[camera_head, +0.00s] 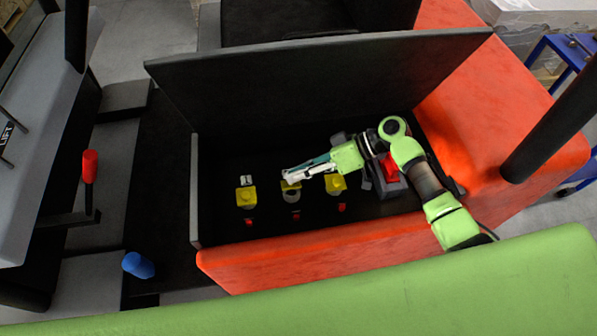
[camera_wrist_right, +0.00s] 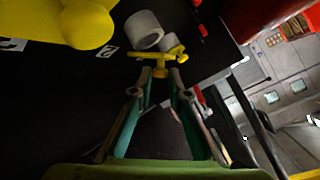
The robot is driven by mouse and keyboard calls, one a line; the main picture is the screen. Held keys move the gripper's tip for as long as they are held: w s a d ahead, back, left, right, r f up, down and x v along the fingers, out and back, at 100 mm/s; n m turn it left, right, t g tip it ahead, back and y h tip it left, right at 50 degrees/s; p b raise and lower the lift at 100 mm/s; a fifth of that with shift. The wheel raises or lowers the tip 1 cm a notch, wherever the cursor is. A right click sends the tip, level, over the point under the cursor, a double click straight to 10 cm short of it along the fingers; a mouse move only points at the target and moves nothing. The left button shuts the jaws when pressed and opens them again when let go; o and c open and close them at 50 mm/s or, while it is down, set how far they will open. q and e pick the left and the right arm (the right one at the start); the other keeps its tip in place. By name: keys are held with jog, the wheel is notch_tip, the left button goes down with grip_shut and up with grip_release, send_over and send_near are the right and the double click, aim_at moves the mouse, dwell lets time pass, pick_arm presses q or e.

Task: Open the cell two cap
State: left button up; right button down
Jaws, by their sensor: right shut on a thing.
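My right gripper (camera_head: 285,178) reaches in from the right over the dark box floor. It is shut on a yellow cap (camera_head: 290,186) at the middle of a row of three. In the right wrist view, the fingers (camera_wrist_right: 160,76) hold the yellow cap (camera_wrist_right: 161,58) by its narrow part. A pale grey cylinder (camera_wrist_right: 143,30) stands just beyond it; whether the cap touches it cannot be told. The cylinder also shows below the cap in the head view (camera_head: 290,197). My left gripper is not in view.
Yellow caps stand to the left (camera_head: 246,197) and right (camera_head: 335,185) of the middle one. Small red parts (camera_head: 296,214) lie in front. A black raised lid (camera_head: 330,80) stands behind, and an orange wall (camera_head: 300,255) closes the front.

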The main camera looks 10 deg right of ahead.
jog(key=c, duration=2)
grip_release()
jog(key=shift+v, duration=6)
jog(key=shift+o, duration=0.2)
